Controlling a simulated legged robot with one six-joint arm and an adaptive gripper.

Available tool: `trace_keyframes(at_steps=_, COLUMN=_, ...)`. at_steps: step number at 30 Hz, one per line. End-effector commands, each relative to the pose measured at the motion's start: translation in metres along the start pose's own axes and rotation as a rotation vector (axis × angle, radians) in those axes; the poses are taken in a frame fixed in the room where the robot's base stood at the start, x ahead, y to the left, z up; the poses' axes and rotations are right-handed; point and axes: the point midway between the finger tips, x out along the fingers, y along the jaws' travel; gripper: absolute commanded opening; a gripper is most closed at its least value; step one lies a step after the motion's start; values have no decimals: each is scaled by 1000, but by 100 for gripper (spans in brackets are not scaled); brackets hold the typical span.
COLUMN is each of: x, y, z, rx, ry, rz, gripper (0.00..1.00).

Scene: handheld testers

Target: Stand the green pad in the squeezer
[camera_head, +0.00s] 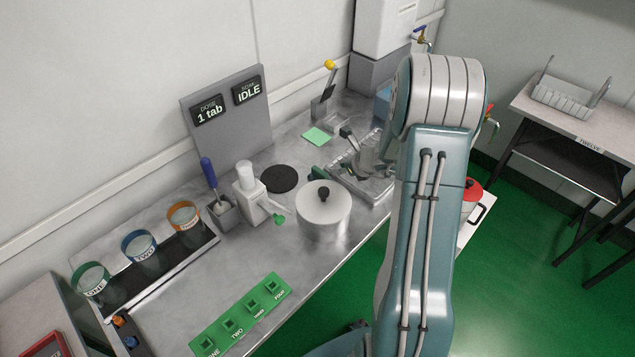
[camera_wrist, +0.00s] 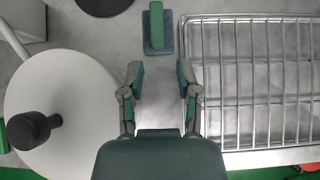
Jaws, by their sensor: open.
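A dark green block on a grey-blue base, likely the green pad (camera_wrist: 157,28), lies on the steel counter between the pot and the wire rack in the wrist view. In the head view a small part of this dark green pad (camera_head: 316,172) shows behind the pot. My gripper (camera_wrist: 160,76) is open and empty, its two fingers pointing towards the pad, which lies beyond the fingertips and roughly in line with the gap. A grey holder with a yellow-knobbed lever, perhaps the squeezer (camera_head: 320,107), stands at the back of the counter in the head view.
A light green square (camera_head: 317,137) lies before the lever holder. A lidded pot (camera_head: 323,212) stands left of my gripper; a wire rack (camera_wrist: 262,15) lies right. A black round mat (camera_head: 279,179) and white dispenser (camera_head: 248,190) are further left. The front counter is partly clear.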

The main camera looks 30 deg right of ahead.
Motion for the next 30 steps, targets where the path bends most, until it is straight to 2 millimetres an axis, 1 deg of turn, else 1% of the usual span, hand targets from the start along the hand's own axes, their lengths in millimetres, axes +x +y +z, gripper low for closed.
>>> trace_keyframes(at_steps=1, x=8, y=1, z=0, rx=-1, ry=2, rz=4, gripper=43)
trace_keyframes(at_steps=6, x=37, y=6, z=2, rx=-8, ry=4, rz=1, gripper=43)
trace_keyframes(at_steps=9, x=48, y=8, z=3, rx=-10, ry=4, rz=0, gripper=43)
trace_keyframes(at_steps=14, x=60, y=10, z=5, rx=-14, ry=4, rz=-2, gripper=43)
trace_keyframes(at_steps=18, x=83, y=11, z=7, rx=-12, ry=5, rz=1, gripper=43)
trace_keyframes(at_steps=21, x=96, y=10, z=7, rx=-10, ry=3, rz=0, gripper=43)
trace_keyframes(at_steps=24, x=102, y=9, z=7, rx=-10, ry=2, rz=0, gripper=43)
trace_keyframes(at_steps=30, x=103, y=10, z=8, rx=-12, ry=3, rz=-2, gripper=43)
